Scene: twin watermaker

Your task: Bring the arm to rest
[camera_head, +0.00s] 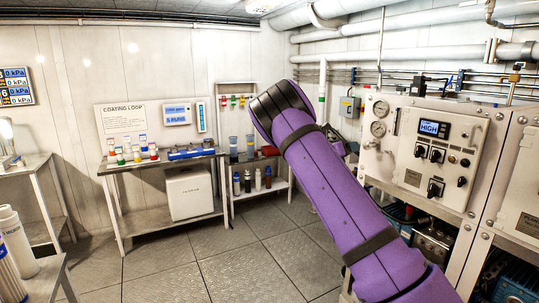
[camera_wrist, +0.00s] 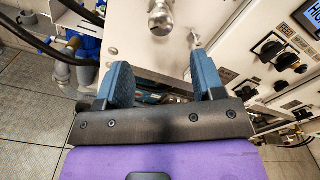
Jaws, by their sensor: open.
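My arm (camera_head: 335,190) is purple with black bands. In the head view it rises from the lower right to a bent black joint near the middle, in front of the control panel. The head view does not clearly show my gripper. In the wrist view my gripper (camera_wrist: 165,88) shows two blue fingers set wide apart, with nothing held between them. Past the fingers are a light panel face (camera_wrist: 140,25) and a round metal knob or fitting (camera_wrist: 161,18). I cannot tell whether the fingers touch anything.
The control panel (camera_head: 402,178) with gauges, a lit display and black knobs stands close at the right. A bench (camera_head: 160,166) with bottles and a shelf (camera_head: 262,185) stand at the back wall. White cylinders (camera_head: 15,240) are at lower left. The middle floor (camera_head: 215,258) is clear.

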